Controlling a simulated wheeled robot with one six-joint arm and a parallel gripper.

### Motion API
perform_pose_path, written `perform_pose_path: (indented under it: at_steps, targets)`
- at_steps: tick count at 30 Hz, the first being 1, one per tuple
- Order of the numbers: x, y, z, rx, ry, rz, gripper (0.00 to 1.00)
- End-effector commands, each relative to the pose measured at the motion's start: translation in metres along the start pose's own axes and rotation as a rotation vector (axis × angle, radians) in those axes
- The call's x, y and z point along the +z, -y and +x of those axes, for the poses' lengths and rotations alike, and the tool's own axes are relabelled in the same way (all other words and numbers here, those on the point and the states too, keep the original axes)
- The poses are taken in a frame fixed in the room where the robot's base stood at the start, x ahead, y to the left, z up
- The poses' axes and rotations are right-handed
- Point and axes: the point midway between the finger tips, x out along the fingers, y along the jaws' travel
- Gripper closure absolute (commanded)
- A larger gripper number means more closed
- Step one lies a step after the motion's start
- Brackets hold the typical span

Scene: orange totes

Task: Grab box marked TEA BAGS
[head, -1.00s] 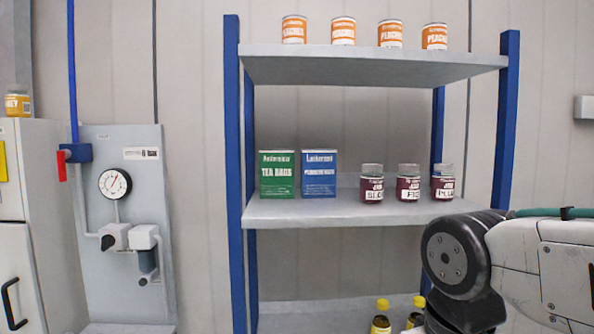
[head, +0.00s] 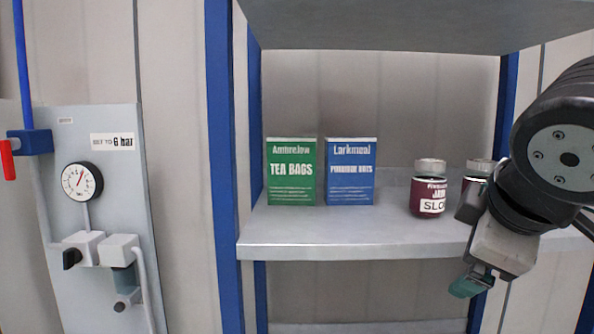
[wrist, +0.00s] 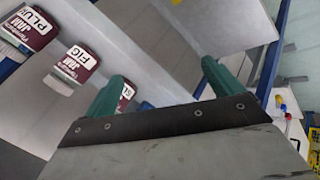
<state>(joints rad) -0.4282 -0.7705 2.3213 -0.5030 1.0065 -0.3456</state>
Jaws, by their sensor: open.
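The green box marked TEA BAGS (head: 291,171) stands upright at the left of the middle shelf (head: 330,237) in the head view. A blue box (head: 351,171) stands just to its right with a narrow gap between them. My gripper (head: 472,284) is at the right, in front of the shelf edge and below the jars, well apart from the green box. In the wrist view its two green fingers (wrist: 163,84) are spread with nothing between them. The green box cannot be made out in the wrist view.
A dark jam jar (head: 430,190) marked SLO stands right of the boxes, with another (head: 478,172) partly hidden by my arm. The upper shelf (head: 420,22) hangs above. A blue post (head: 222,160) rises left of the green box. A gauge panel (head: 95,215) is further left.

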Motion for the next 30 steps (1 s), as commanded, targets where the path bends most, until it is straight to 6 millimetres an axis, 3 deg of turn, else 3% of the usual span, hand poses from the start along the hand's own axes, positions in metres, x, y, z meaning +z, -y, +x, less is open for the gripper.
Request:
perform_pose_path:
  at_steps: [1,7,12,16,21,30]
  targets:
    - [-0.027,-0.013,-0.006,0.046,-0.039,-0.159,0.08]
    - [-0.113,-0.046,-0.007,0.202,-0.047,-0.778,0.08]
    - [-0.204,-0.054,0.005,0.336,0.022,-1.392,0.08]
    - [-0.264,-0.049,0.012,0.43,0.097,-1.782,0.08]
    - [-0.298,-0.044,0.015,0.49,0.157,-2.01,0.08]
    - [-0.31,-0.051,0.041,0.496,0.172,-2.051,0.08]
